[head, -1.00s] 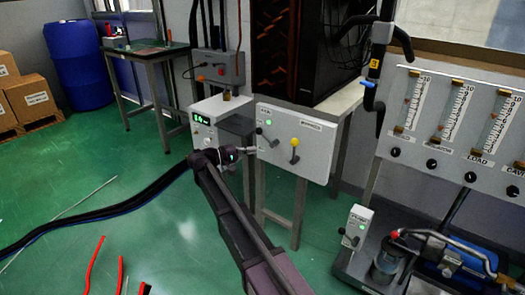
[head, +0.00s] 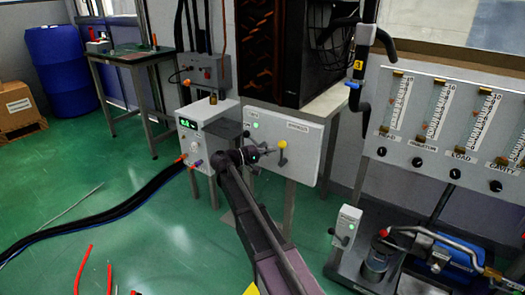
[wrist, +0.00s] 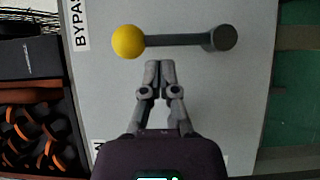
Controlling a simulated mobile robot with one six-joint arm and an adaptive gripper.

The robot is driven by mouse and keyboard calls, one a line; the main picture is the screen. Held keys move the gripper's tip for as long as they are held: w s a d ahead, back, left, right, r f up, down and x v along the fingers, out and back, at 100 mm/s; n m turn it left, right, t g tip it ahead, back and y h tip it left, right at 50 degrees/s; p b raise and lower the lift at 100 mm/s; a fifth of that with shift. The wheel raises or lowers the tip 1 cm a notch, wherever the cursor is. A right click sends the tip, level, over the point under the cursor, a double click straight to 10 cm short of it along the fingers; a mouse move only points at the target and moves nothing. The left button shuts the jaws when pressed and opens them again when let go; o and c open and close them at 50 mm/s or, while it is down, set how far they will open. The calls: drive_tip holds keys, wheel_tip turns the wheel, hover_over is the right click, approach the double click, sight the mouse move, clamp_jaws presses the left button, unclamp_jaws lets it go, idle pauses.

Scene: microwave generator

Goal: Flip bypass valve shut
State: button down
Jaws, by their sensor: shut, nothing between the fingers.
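The bypass valve is a lever with a yellow ball knob (head: 282,145) on a light grey panel (head: 308,165). The lever stands upright, with its knob above its pivot. In the wrist view the lever (wrist: 175,40) lies across the picture, knob at left and dark pivot at right, next to a partly cut-off "BYPASS" label (wrist: 77,25). My gripper (wrist: 160,65) is shut and empty, its fingertips beside the lever's shaft, close to the knob. I cannot tell whether they touch it. In the head view my gripper (head: 274,150) is just left of the lever.
A second, dark lever (head: 247,133) and a green light sit on the panel's left part. A white box with a green display (head: 190,123) stands left of it. A gauge panel (head: 430,165) and a cart with a pump (head: 376,260) are at the right. Hoses lie on the floor.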

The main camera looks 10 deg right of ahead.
drive_tip(key=shift+s+d, duration=0.2)
drive_tip(key=shift+d, duration=0.15)
drive_tip(key=shift+d+r, duration=0.1)
drive_tip(key=shift+d, duration=0.15)
